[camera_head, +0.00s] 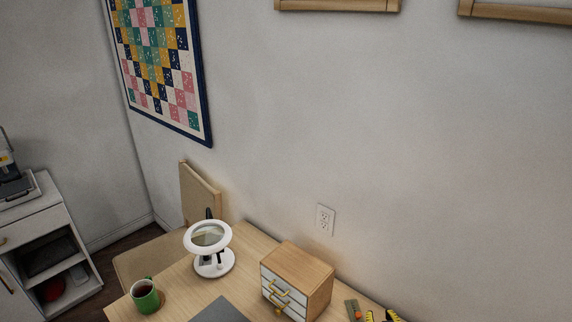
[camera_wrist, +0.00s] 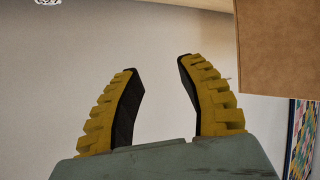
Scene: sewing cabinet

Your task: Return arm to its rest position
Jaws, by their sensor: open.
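My gripper (camera_wrist: 158,68) has two yellow ribbed fingers with black inner pads. In the wrist view they stand well apart with nothing between them, only pale wall behind. The rest of the arm is out of that view.
A small wooden drawer cabinet (camera_head: 308,271) stands on the table (camera_head: 182,291) near the wall. A white ring magnifier (camera_head: 213,265) and a green mug (camera_head: 146,297) stand left of it. A brown panel (camera_wrist: 280,45) fills the wrist view's upper right, close to one finger.

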